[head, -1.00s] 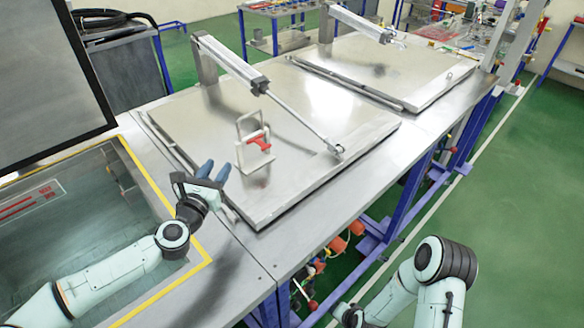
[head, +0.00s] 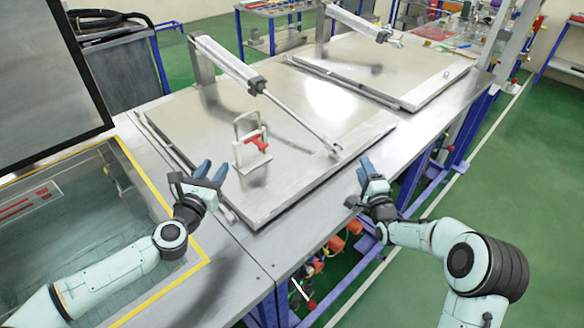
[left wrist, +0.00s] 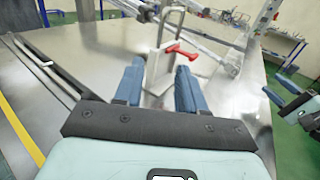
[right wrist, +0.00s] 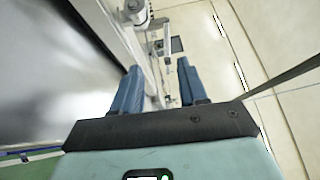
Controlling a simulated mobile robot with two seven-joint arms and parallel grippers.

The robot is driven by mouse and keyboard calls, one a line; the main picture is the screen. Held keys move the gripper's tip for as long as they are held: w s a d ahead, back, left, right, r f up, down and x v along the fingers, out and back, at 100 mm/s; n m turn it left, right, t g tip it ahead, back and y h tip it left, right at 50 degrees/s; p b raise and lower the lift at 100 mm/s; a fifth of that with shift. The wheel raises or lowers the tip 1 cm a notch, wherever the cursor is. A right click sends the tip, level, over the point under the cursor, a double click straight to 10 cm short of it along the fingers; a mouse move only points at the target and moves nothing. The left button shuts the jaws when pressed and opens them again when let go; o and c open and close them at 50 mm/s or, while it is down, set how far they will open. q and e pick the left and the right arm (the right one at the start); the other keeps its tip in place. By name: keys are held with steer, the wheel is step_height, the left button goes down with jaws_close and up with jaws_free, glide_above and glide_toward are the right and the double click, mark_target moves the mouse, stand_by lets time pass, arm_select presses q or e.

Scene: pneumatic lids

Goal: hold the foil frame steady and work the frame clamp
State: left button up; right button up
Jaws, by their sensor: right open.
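The foil frame (head: 238,151) is a pale upright frame standing on the near steel lid. The frame clamp (head: 256,143) has a red handle on the frame's right side. My left gripper (head: 213,170) is open and empty, left of and in front of the frame, apart from it. In the left wrist view the frame (left wrist: 153,68) shows between and beyond the open fingers, with the red clamp (left wrist: 181,51) at upper right. My right gripper (head: 365,172) is open and empty beyond the lid's right edge; in the right wrist view its fingers (right wrist: 158,82) are apart.
A pneumatic cylinder (head: 228,63) slants over the near lid (head: 300,170), its rod reaching the lid's right side. A second lid (head: 385,72) lies behind. A yellow-edged opening (head: 150,190) is at left. Green floor (head: 480,190) is free at right.

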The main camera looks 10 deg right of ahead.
steer(key=a+r+n+g+y, duration=0.1)
steer(key=a+n+y, duration=0.1)
steer(key=a, duration=0.5)
steer(key=a+r+n+g+y, duration=0.1)
steer(key=a+r+n+y, duration=0.1)
steer(key=a, duration=0.5)
steer(key=s+a+r+n+g+y, duration=0.1)
steer(key=a+r+n+y, duration=0.1)
steer(key=a+n+y, duration=0.2)
steer(key=shift+a+r+g+y, duration=0.2)
steer(key=shift+a+y, duration=0.2)
steer(key=shift+a, duration=0.4)
steer(key=shift+a+r+g+y, duration=0.1)
steer(key=shift+a+g+y, duration=0.1)
steer(key=shift+a+y, duration=0.4)
steer(key=shift+s+a+n, duration=0.1)
steer(key=shift+a+n, duration=0.3)
steer(key=shift+a, duration=0.15)
arm_select(q)
glide_toward(250, 139)
steer(key=w+r, duration=0.2)
steer(key=w, duration=0.4)
steer(key=shift+w+a+r, duration=0.25)
steer(key=shift+w+r, duration=0.05)
steer(key=shift+r, duration=0.1)
